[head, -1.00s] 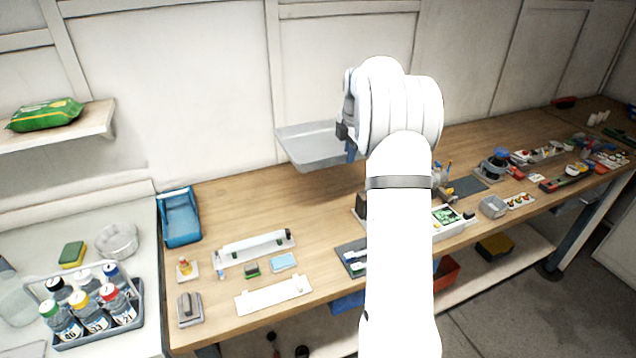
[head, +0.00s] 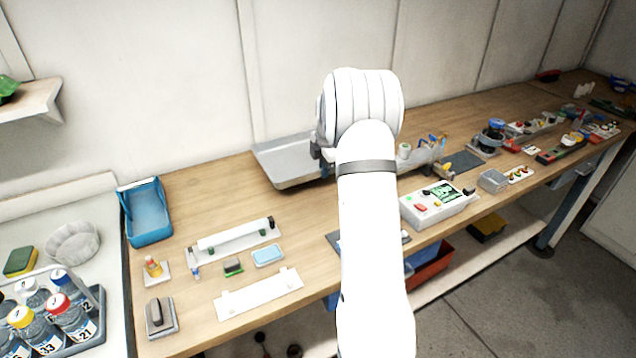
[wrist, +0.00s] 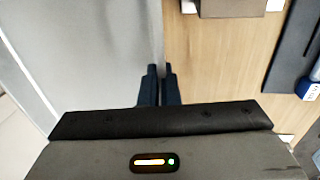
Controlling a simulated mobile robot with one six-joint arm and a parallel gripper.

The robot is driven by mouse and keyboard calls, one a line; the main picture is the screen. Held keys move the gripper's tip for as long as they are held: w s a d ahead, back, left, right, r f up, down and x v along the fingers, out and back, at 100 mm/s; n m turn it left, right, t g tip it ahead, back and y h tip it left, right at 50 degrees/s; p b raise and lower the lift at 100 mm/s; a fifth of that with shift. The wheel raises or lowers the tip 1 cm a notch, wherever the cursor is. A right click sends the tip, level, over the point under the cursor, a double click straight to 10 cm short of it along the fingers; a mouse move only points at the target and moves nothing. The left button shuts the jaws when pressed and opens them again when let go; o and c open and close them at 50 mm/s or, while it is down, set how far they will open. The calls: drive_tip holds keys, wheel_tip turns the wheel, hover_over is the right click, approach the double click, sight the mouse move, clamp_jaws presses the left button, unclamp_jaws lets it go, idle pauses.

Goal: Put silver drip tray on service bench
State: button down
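The silver drip tray (head: 282,160) is a shallow grey rectangular tray at the back of the wooden service bench (head: 205,205), near the wall. It is at or just above the bench top; I cannot tell if it touches. My gripper (wrist: 160,70) has its two blue fingers close together, pinching the tray's edge. In the wrist view the tray (wrist: 85,55) fills the left side, with bench wood (wrist: 215,60) to the right. In the head view my arm hides most of the gripper and the tray's right end.
A blue bin (head: 148,215) stands at the bench's left end. A white rail fixture (head: 235,240), a light-blue block (head: 268,256) and a white plate (head: 258,295) lie in front of the tray. A white control box (head: 435,205) sits to the right. Bare wood lies left of the tray.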

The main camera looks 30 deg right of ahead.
sight(323, 193)
drive_tip(key=shift+f+p, duration=0.5)
drive_tip(key=shift+f, duration=2.55)
drive_tip(key=shift+f, duration=0.1)
drive_tip(key=c, duration=1.7)
unclamp_jaws()
